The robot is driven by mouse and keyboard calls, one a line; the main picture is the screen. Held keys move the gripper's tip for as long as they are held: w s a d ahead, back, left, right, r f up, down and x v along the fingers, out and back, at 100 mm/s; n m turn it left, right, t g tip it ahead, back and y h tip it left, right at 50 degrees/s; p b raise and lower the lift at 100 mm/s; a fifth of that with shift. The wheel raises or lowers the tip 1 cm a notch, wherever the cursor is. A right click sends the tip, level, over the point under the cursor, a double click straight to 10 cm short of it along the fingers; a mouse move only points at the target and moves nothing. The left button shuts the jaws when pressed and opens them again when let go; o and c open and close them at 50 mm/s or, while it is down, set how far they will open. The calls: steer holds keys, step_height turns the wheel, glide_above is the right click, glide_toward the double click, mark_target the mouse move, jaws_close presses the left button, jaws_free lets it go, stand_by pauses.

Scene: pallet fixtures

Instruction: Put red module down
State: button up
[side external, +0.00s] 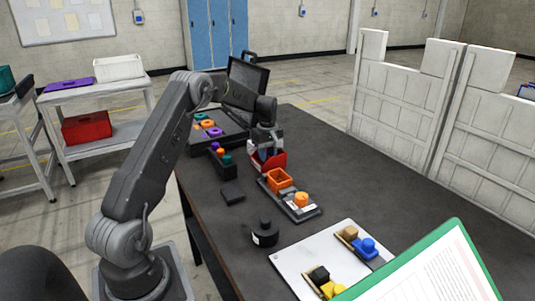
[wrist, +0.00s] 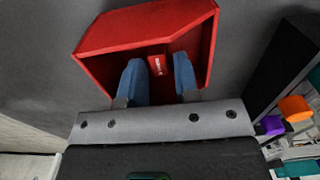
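The red module (side external: 280,161) is an open red box on the dark table's far half, just behind the orange module. In the wrist view, the red module (wrist: 112,40) fills the top middle and sits at a slant to my gripper. My gripper (side external: 267,149) points down into it.
An orange open box (side external: 279,180) and an orange knob (side external: 301,199) sit on a grey pallet in front. A black tray with small coloured parts (side external: 222,160) is to the left. A black cylinder (side external: 265,233) and a white board (side external: 300,262) are nearer. Table to the right is clear.

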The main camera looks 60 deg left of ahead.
mark_target(268, 156)
steer(key=shift+o, duration=1)
step_height(268, 156, up, 12)
steer(key=s+d+r+m+t, duration=0.15)
steer(key=d+r+m, duration=0.25)
steer(key=d+r, duration=0.5)
steer(key=s+d+r+m+t, duration=0.15)
steer(key=s+d+m, duration=0.5)
steer(key=d, duration=0.65)
steer(key=s+d+f+m+t, duration=0.1)
steer(key=s+d+f+m, duration=0.1)
steer(key=s+d, duration=0.3)
steer(key=s+d+f+m+t, duration=0.1)
steer(key=s+d+f+m, duration=0.2)
steer(key=s, duration=1)
steer(key=d+m, duration=0.2)
steer(key=d, duration=0.1)
steer(key=shift+s+d+t, duration=0.3)
steer(key=shift+s, duration=0.05)
